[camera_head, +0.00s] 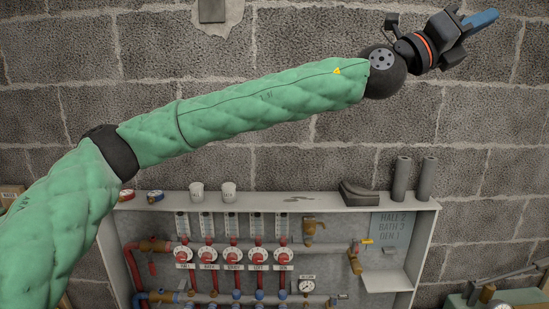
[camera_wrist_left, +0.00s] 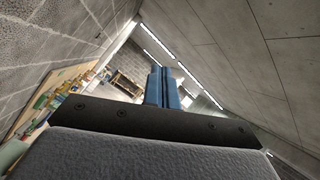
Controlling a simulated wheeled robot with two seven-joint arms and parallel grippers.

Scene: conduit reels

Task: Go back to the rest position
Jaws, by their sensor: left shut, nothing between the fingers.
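My left arm, in a green quilted sleeve, reaches across the head view from lower left to upper right. My left gripper (camera_head: 484,20) is at the upper right, raised in front of the block wall, with its blue fingers pointing right. In the left wrist view its blue fingers (camera_wrist_left: 163,88) are together with nothing between them. The gripper is well above the manifold cabinet and touches nothing that I can see. My right gripper is in neither view.
A white manifold cabinet (camera_head: 436,215) with valves, gauges and pipes stands below my arm. Greenish equipment (camera_head: 520,297) is at the lower right. Space around the gripper looks free.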

